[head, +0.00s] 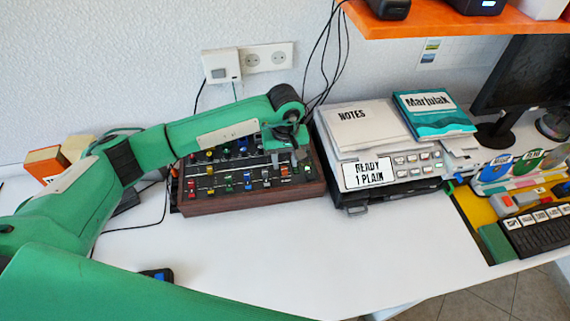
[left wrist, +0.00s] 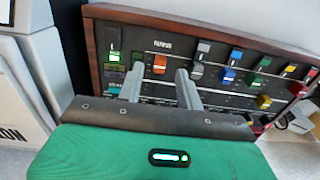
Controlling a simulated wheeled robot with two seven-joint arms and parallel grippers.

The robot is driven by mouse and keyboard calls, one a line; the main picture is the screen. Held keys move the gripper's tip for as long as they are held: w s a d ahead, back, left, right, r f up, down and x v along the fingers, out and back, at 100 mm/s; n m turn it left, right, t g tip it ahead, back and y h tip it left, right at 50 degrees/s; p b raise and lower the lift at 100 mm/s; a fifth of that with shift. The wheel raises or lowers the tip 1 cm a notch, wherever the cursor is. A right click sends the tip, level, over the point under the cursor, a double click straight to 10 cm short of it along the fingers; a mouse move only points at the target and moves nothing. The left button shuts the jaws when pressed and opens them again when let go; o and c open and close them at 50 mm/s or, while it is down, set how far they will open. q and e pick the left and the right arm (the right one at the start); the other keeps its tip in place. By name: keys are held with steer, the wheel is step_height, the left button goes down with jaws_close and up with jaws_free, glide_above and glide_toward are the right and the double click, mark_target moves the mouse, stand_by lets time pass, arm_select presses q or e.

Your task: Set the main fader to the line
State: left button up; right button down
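The mixer panel (head: 250,198) has a wooden frame and lies on the white table, with coloured fader caps in rows. It also fills much of the left wrist view (left wrist: 135,20). My left gripper (head: 286,158) is over its right end, fingers pointing down to the panel. In the left wrist view the two fingers (left wrist: 160,72) stand apart, with an orange fader cap (left wrist: 160,63) showing between their tips; gaps show on both sides. I cannot tell which cap is the main fader, nor make out its target line. My right gripper is not in view.
An orange shelf (head: 440,20) hangs above. Small boxes (head: 45,163) lie behind my left arm.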

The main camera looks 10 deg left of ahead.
mark_target(285, 171)
arm_select(q)
steer(key=shift+f, duration=1.9)
jaws_close()
